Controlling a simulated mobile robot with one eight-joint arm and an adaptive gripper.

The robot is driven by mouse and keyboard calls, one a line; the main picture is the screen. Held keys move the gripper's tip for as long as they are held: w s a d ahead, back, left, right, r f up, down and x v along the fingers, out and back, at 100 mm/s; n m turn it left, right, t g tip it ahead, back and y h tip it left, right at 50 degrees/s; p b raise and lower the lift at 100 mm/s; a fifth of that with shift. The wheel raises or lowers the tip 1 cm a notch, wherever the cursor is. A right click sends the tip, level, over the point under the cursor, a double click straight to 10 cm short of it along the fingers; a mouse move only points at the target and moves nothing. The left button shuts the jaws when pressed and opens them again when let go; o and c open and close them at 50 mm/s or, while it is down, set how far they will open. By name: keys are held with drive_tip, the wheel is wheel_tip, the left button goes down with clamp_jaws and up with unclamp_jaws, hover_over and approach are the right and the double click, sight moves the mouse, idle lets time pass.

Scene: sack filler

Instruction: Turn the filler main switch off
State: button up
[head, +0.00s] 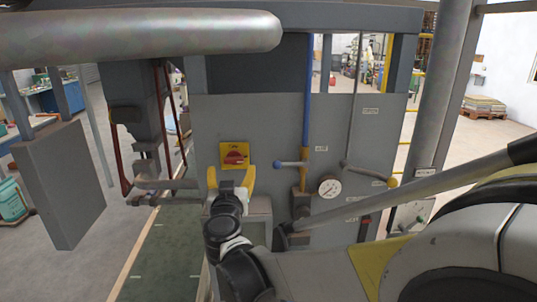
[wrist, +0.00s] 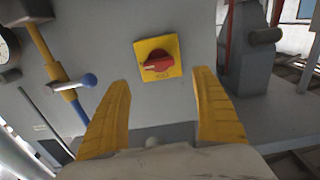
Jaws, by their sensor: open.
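The filler main switch is a red rotary knob (head: 235,157) on a yellow square plate (head: 227,147), fixed to the grey cabinet panel. In the wrist view the red knob (wrist: 157,64) lies roughly crosswise on its yellow plate (wrist: 172,44). My gripper (head: 231,177) has its yellow fingers spread just below the plate in the head view. In the wrist view my gripper (wrist: 160,85) is open and empty, with the switch beyond and between its fingertips. The fingers appear apart from the knob. Nothing hides the knob in the wrist view.
A blue-handled lever (head: 291,164) on a blue pipe and a pressure gauge (head: 330,187) sit right of the switch. A yellow-tipped lever (head: 370,173) is farther right. A filling spout assembly (head: 150,170) stands left, above a green conveyor belt (head: 167,255).

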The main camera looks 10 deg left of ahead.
sight(234, 160)
drive_tip(key=x, duration=0.8)
drive_tip(key=shift+w, duration=0.2)
drive_tip(key=c, duration=1.2)
